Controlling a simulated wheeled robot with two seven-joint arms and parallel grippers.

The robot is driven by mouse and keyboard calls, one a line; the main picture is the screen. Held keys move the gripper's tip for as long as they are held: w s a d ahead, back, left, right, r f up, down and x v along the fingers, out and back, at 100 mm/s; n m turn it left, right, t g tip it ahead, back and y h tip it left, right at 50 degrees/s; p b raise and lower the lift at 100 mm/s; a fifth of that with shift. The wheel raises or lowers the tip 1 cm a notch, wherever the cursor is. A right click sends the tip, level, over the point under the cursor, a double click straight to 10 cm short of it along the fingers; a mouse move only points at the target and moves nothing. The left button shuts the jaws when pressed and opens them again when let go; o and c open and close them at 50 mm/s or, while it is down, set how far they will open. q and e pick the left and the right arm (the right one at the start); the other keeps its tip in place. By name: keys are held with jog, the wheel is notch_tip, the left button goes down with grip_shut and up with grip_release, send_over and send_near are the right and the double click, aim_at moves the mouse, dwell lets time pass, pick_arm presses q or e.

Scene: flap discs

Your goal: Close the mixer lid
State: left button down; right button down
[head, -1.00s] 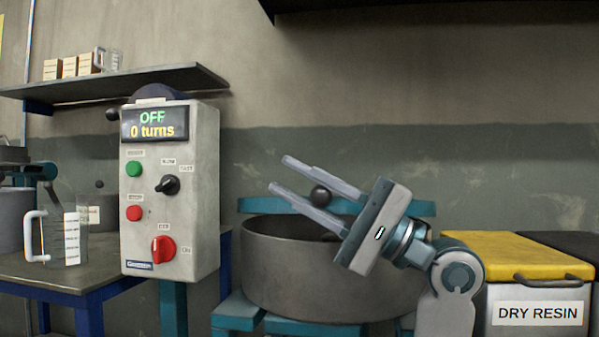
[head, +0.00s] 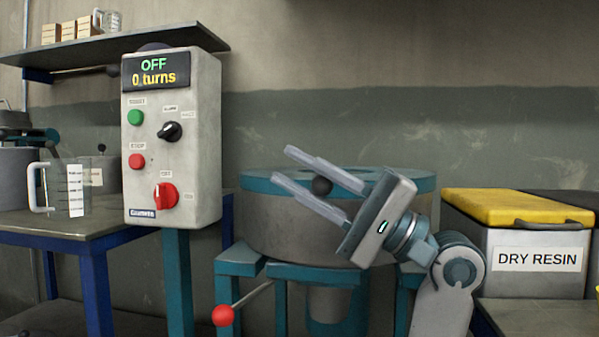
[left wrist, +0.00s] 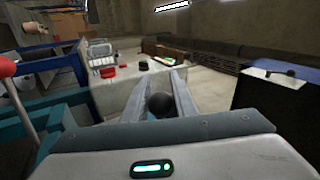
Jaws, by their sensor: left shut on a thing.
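The mixer pan (head: 290,228) is a round grey drum on a teal stand. Its lid (head: 262,181), with a teal rim, lies about level over the top of the pan; any small gap at the back or right is hidden. The lid's black ball knob (head: 322,185) sits between the fingers of my left gripper (head: 283,164). The gripper is shut on this knob, and its body hides the right part of the lid. In the left wrist view the knob (left wrist: 160,105) also shows between the two fingers. My right gripper is not in view.
A control box (head: 172,140) reading OFF and 0 turns stands left of the pan. A red-knobbed lever (head: 223,316) sticks out below. A yellow-lidded dry resin bin (head: 535,262) is close on the right. A clear jug (head: 68,188) stands on the left table (head: 110,227).

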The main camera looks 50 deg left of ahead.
pick_arm(q)
jog(key=c, duration=1.6)
grip_release()
jog(key=shift+s+f, duration=0.15)
jog(key=shift+f, duration=0.35)
jog(key=shift+o, duration=0.7)
jog(key=shift+a, duration=0.15)
jog(key=shift+r, duration=0.1)
jog(key=shift+r, duration=0.15)
jog(key=w+a+r+m+t+p, duration=0.2)
jog(key=r+m+p, duration=0.1)
jog(key=r+p, duration=0.4)
jog(key=w+a+r+m+t+y+p, duration=0.1)
jog(key=w+a+r+m+t+p, duration=0.1)
jog(key=r+p, duration=0.5)
jog(key=w+a+r+m+t+y+p, duration=0.1)
jog(key=w+r+m+p, duration=0.3)
jog(key=r, duration=1)
jog(key=a+p, duration=0.1)
jog(key=p, duration=0.2)
jog(key=shift+a+r+t, duration=0.15)
jog(key=shift+a+t, duration=0.15)
jog(key=shift+t, duration=0.1)
